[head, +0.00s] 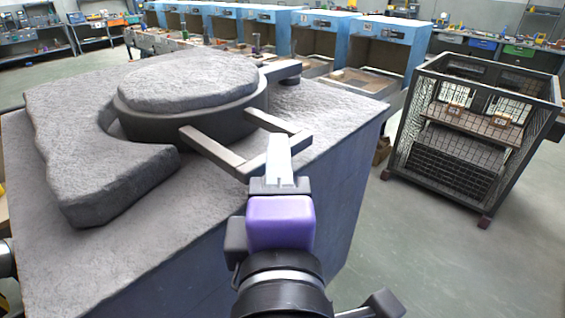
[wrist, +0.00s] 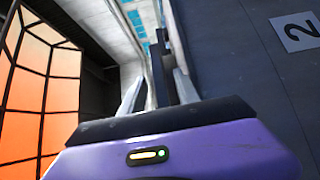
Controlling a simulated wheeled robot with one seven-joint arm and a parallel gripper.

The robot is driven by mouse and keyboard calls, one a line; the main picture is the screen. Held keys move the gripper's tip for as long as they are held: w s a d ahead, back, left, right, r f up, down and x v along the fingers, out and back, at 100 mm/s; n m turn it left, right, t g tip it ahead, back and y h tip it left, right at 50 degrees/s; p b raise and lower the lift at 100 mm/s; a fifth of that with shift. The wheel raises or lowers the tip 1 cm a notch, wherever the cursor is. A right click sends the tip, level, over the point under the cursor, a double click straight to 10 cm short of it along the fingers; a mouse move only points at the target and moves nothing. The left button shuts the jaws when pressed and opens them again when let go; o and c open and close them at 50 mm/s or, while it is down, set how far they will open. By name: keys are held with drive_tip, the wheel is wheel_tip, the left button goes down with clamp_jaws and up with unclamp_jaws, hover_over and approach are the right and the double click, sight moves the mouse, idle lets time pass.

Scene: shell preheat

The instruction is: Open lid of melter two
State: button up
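Melter two (head: 225,240) is a large blue-grey box with a rough grey top; a "2" label (wrist: 298,32) on a dark face shows in the wrist view. Its round grey lid (head: 188,82) lies flat over a dark rim and looks closed. A U-shaped bar handle (head: 215,152) juts from the lid toward me. My gripper (head: 278,150) is at the handle's outer crossbar. In the wrist view my fingers (wrist: 158,92) stand apart with a dark bar (wrist: 160,65) between them. I cannot tell whether they press on it.
A hinge-like arm (head: 282,68) joins the lid's far right side. A raised grey slab (head: 95,150) curves around the lid's left. A dark mesh cage (head: 475,130) stands on the floor at right. Blue booths (head: 320,35) line the back.

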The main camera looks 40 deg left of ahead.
drive_tip(key=shift+x, duration=1.4)
drive_tip(key=shift+r, duration=0.1)
clamp_jaws()
idle(0.4)
